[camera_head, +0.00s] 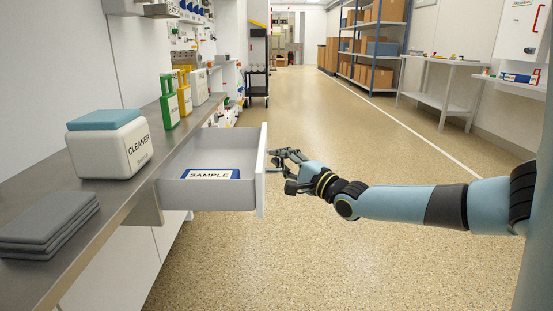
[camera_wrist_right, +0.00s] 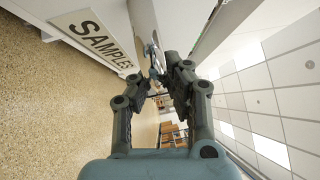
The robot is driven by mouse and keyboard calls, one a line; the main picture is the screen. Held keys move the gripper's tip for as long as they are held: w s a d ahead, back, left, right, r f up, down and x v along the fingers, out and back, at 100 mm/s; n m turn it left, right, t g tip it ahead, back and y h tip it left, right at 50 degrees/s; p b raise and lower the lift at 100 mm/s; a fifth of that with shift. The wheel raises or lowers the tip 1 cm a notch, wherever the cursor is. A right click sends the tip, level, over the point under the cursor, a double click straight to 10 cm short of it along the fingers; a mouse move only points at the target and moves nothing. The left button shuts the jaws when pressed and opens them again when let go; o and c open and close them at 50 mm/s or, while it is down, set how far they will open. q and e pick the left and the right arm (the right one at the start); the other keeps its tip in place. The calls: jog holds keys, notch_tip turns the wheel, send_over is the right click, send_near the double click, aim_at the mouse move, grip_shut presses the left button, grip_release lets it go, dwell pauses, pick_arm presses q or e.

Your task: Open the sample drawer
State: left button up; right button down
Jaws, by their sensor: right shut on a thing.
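The sample drawer (camera_head: 262,172) stands pulled out from under the steel counter at left, its grey inside showing. A blue-edged card marked SAMPLE (camera_head: 209,174) lies on its floor. My right gripper (camera_head: 275,159) is at the outer face of the drawer front and shut on its handle. In the right wrist view the dark fingers (camera_wrist_right: 158,80) close around the pale metal handle (camera_wrist_right: 152,50), beside the label reading SAMPLES (camera_wrist_right: 95,37). The fingers hide part of the handle. My left gripper is in neither view.
A white box marked CLEANER (camera_head: 112,149) with a blue top and a stack of grey pads (camera_head: 45,222) sit on the counter (camera_head: 105,197). Green and yellow holders stand behind. The speckled floor (camera_head: 330,250) is clear. Shelves with boxes line the far right wall.

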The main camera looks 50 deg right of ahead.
jog(key=shift+s+f, duration=0.15)
jog(key=shift+f, duration=0.2)
jog(key=c, duration=1.5)
grip_release()
jog(key=shift+o, duration=0.8)
jog(key=shift+r, duration=0.2)
jog(key=s+a+f, duration=0.1)
jog(key=s, duration=1)
jog(key=shift+s+f, duration=0.3)
jog(key=shift+s, duration=0.05)
